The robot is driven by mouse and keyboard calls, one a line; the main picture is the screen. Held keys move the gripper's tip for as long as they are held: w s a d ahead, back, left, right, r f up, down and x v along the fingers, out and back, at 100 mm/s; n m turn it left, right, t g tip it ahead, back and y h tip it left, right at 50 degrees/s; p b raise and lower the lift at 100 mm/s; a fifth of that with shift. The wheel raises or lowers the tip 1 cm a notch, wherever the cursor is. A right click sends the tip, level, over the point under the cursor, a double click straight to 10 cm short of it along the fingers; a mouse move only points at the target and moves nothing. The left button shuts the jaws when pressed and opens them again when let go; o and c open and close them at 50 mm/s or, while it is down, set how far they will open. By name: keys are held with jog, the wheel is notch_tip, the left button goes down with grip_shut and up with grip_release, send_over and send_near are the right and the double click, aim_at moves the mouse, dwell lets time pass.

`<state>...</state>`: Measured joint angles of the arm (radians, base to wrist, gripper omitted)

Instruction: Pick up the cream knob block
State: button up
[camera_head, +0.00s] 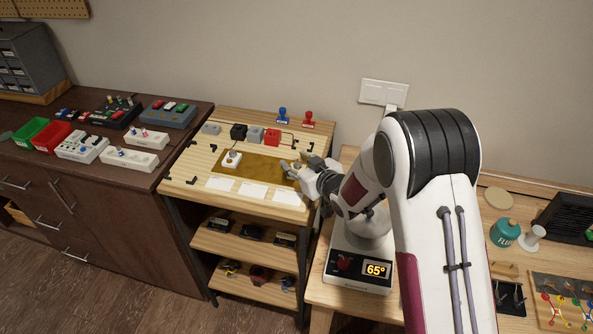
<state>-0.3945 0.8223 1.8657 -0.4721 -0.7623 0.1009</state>
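The cream knob block (232,160) is a small cream-white block with a round knob on top. It sits upright near the left end of the brown mat on the light wooden workbench. My gripper (286,168) is over the right part of the mat, to the right of the block and clearly apart from it. Its fingers look spread, with nothing seen between them, though they are small in this view.
Behind the block stand a black block (238,132), a grey block (255,135) and a red block (272,137). White cards (254,191) lie along the front. Red and blue stamp-like pieces (308,118) stand at the back. A temperature station (346,267) is at right.

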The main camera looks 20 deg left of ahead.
grip_shut()
jog(key=shift+r, duration=0.1)
dwell(0.3)
jog(key=shift+r, duration=4.9)
